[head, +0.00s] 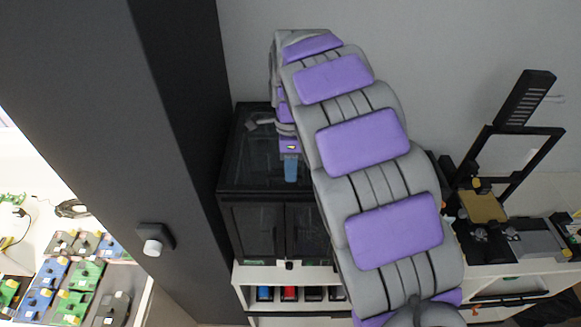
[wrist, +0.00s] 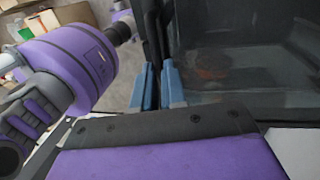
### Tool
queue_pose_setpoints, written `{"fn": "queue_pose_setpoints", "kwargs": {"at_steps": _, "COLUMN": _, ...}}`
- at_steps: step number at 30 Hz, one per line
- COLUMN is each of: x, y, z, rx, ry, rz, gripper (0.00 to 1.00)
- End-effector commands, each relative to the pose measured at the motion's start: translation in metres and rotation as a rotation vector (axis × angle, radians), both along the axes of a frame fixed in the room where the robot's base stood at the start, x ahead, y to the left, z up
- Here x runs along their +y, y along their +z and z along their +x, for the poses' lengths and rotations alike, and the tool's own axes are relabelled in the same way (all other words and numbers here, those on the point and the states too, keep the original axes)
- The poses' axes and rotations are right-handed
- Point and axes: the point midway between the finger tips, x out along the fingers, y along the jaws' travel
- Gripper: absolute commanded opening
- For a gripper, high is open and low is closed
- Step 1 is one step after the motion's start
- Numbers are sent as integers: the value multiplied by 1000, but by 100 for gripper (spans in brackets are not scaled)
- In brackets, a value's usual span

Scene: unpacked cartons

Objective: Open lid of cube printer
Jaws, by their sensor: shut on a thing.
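The cube printer (head: 262,205) is a black box with dark glass panels. In the head view it stands on a white shelf unit, partly hidden behind my arm. Its lid (head: 255,150) is the dark top panel, and it looks flat in the head view. My gripper (head: 290,168) has blue fingertips and is over the printer top. In the wrist view the gripper (wrist: 157,85) is shut on a dark edge or handle beside a dark glass panel (wrist: 235,55). I cannot tell exactly which part of the printer it holds.
A dark pillar (head: 170,130) stands left of the printer. An open-frame printer (head: 490,200) stands on the right. Colored bottles (head: 289,293) sit on the shelf below. Circuit boards (head: 70,290) lie on a table at lower left.

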Motion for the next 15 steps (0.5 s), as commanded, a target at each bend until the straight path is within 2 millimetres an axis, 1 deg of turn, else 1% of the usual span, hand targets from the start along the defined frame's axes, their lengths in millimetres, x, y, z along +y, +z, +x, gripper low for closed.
{"fn": "queue_pose_setpoints", "kwargs": {"at_steps": 1, "x": -3, "y": 0, "z": 1, "rx": -1, "ry": -2, "rz": -2, "gripper": 0}}
{"fn": "queue_pose_setpoints", "kwargs": {"at_steps": 15, "x": -11, "y": 0, "z": 2, "rx": -2, "ry": -2, "rz": -5, "gripper": 0}}
